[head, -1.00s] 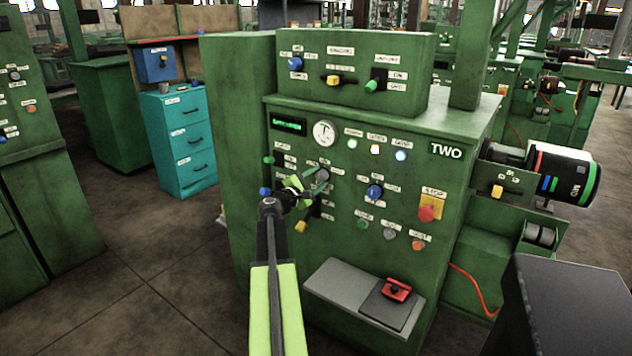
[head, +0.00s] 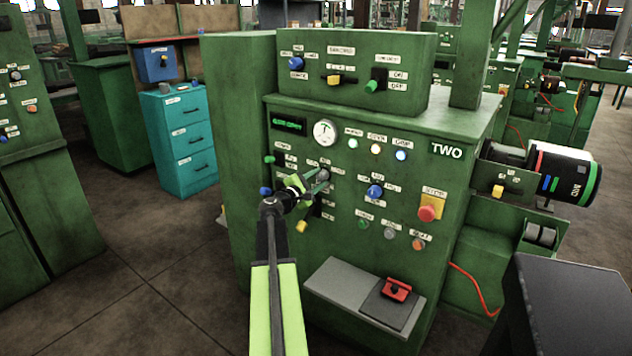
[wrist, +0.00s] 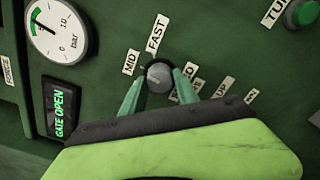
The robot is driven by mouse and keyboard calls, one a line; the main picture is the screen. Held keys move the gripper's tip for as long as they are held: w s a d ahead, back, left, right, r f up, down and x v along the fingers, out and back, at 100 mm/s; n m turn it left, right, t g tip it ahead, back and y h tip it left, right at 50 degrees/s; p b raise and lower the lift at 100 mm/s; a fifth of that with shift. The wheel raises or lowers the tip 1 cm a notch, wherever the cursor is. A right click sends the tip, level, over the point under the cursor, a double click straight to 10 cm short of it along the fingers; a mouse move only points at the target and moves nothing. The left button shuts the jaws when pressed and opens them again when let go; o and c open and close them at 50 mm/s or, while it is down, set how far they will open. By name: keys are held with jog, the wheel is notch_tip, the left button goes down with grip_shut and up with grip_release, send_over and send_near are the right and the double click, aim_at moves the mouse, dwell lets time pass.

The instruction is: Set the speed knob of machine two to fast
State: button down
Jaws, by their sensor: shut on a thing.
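Machine two (head: 455,190) is the green cabinet marked TWO. Its speed knob (wrist: 160,77) is a round grey knob with MID and FAST labels beside it in the wrist view. A third label there is partly hidden behind a finger. In the head view the knob (head: 322,174) sits below the round gauge. My gripper (wrist: 158,90) is shut on the knob, one green finger on each side. My gripper also shows in the head view (head: 316,182), reaching the panel from the lower left. I cannot make out a pointer mark, so the knob's setting is unclear.
A pressure gauge (wrist: 58,30) and a lit GATE OPEN display (wrist: 63,112) are near the knob. A blue knob (head: 375,191), a red stop button (head: 426,213) and a yellow-tipped lever (head: 302,226) are close by. A grey shelf (head: 335,284) juts out below.

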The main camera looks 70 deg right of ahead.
jog(key=m, duration=0.4)
jog(key=shift+w+d+r+m, duration=0.1)
jog(key=shift+w+r+m, duration=0.1)
jog(key=shift+m, duration=0.1)
jog(key=shift+f+m, duration=0.1)
jog(key=shift+m, duration=2.1)
jog(key=shift+s+m, duration=0.1)
jog(key=shift+m, duration=0.2)
jog(key=c, duration=0.9)
grip_release()
jog(key=v, duration=1.7)
jog(key=shift+a, duration=0.35)
